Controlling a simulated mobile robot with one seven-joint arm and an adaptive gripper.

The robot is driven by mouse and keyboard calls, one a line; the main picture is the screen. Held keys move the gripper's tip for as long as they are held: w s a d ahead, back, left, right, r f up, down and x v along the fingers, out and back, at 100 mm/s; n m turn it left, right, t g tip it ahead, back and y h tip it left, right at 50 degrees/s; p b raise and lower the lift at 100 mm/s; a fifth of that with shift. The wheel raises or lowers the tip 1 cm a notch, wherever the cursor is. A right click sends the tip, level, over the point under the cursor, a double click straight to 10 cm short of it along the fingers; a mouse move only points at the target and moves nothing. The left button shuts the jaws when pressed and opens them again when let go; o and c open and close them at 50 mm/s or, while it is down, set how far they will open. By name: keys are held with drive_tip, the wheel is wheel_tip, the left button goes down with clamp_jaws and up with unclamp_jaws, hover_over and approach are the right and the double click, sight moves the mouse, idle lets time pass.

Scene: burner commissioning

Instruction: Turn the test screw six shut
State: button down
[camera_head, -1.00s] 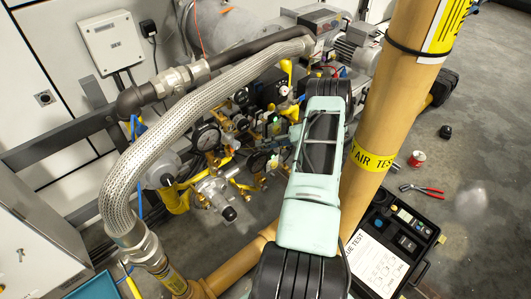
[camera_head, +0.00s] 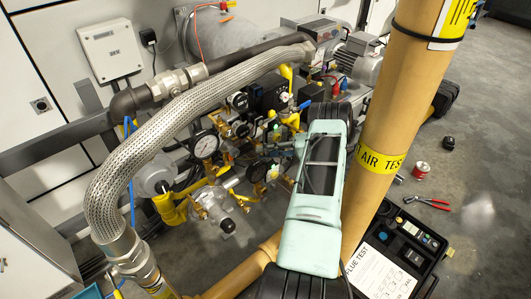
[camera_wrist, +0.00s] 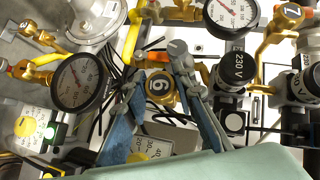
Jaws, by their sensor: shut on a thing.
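Test screw six (camera_wrist: 160,88) shows in the wrist view as a brass round head marked 6, near the picture's middle. My gripper (camera_wrist: 158,74) reaches up from the bottom edge, with one finger on each side of the brass head, shut on it. The screw's slot or turning position cannot be made out. In the head view my arm covers part of the valve train, and the screw cannot be picked out there.
Close around my fingers are a dial gauge (camera_wrist: 80,82) on the left, another gauge (camera_wrist: 232,14) above right, and black 230 V coils (camera_wrist: 236,70). In the head view a braided hose (camera_head: 160,135) arches at left and a tan pipe (camera_head: 385,125) stands at right.

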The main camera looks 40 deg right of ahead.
drive_tip(key=c, duration=1.9)
unclamp_jaws()
drive_tip(key=shift+w+r, duration=0.15)
drive_tip(key=shift+w, duration=0.05)
drive_tip(key=shift+c, duration=0.2)
drive_tip(key=o, duration=0.4)
drive_tip(key=shift+s, duration=0.1)
drive_tip(key=shift+c, duration=0.2)
drive_tip(key=shift+p, duration=0.6)
